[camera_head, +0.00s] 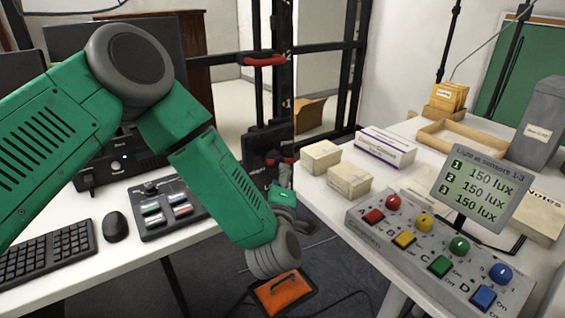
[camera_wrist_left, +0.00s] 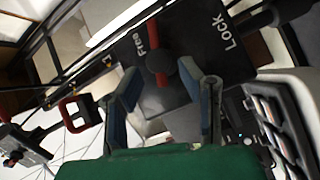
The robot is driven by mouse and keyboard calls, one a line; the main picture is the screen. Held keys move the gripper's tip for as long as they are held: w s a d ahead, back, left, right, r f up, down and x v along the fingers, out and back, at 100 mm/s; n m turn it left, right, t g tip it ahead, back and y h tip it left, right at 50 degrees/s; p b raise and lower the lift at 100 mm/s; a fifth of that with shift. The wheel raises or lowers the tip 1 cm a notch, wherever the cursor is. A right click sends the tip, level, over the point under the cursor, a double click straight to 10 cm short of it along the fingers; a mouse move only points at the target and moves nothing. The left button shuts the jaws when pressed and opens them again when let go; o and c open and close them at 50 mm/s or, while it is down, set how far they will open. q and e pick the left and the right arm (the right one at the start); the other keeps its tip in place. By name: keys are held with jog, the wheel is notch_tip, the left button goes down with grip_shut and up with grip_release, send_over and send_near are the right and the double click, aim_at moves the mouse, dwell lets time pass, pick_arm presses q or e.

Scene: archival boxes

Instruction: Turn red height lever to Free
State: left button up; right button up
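The red height lever (camera_wrist_left: 152,38) shows in the left wrist view on a black plate (camera_wrist_left: 195,40) with white "Free" and "Lock" labels. Its red bar runs beside the "Free" label, with a dark round knob in front of it. My left gripper (camera_wrist_left: 160,74) is open, its two fingers spread on either side of the knob in the picture. I cannot tell whether they touch the lever. In the head view the left gripper (camera_head: 284,180) is in front of the black plate (camera_head: 262,176), which it partly hides. My right gripper is not in view.
A red handle (camera_head: 264,60) sits higher on the black frame. The left desk holds a keyboard (camera_head: 45,250), mouse (camera_head: 115,227) and button panel (camera_head: 165,207). The right table holds boxes (camera_head: 349,180) and a coloured-knob console (camera_head: 430,250). An orange case (camera_head: 285,293) lies below my arm.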

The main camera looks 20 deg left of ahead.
aim_at(283, 161)
pick_arm(q)
jog(key=x, duration=0.7)
jog(key=shift+w+d, duration=0.2)
jog(key=shift+d, duration=0.1)
jog(key=shift+w+a, duration=0.1)
jog(key=shift+a, duration=0.15)
